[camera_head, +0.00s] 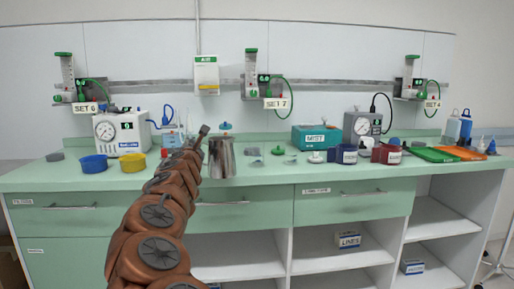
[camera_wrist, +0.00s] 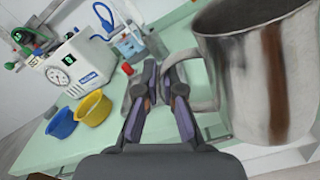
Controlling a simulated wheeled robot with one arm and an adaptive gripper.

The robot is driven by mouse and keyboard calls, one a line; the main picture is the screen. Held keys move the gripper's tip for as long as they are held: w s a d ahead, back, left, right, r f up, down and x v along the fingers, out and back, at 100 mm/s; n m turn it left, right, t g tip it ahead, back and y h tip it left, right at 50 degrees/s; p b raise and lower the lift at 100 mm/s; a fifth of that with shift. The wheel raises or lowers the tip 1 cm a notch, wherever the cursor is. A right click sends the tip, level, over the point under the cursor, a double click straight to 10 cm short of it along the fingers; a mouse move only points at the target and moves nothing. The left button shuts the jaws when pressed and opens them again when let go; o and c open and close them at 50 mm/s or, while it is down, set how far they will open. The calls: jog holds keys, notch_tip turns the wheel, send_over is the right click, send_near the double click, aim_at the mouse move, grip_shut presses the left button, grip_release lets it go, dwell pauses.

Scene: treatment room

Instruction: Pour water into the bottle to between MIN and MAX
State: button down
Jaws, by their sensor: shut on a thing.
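A steel jug (camera_head: 222,158) is held just above or at the front of the green counter, upright in the head view. It fills the right side of the wrist view (camera_wrist: 262,75). My gripper (camera_wrist: 163,82) is shut on the jug's handle, at the jug's left side; in the head view my arm covers much of this. A small clear bottle-like container with blue parts (camera_wrist: 131,46) stands behind, near the white machine; it shows in the head view too (camera_head: 172,137). I cannot read MIN or MAX marks, nor see water or the jug's inside.
A teal box (camera_head: 316,137), dark blue (camera_head: 346,154) and red cups (camera_head: 386,153), and green (camera_head: 434,154) and orange trays (camera_head: 463,153) lie right. Small parts lie mid-counter (camera_head: 255,162).

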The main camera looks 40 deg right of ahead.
jog(key=d+n+t+y+b, duration=0.1)
jog(key=n+y, duration=0.1)
jog(key=d+n+t+y+b, duration=0.1)
jog(key=y+b, duration=0.1)
jog(key=y, duration=0.1)
jog(key=w+d+n+t+y+b, duration=0.1)
jog(key=n+y+b, duration=0.1)
jog(key=shift+d+f+n+t+y, duration=0.2)
jog(key=shift+f+n+t+y, duration=0.1)
jog(key=shift+t, duration=0.1)
dwell(0.3)
jog(key=shift+r, duration=0.1)
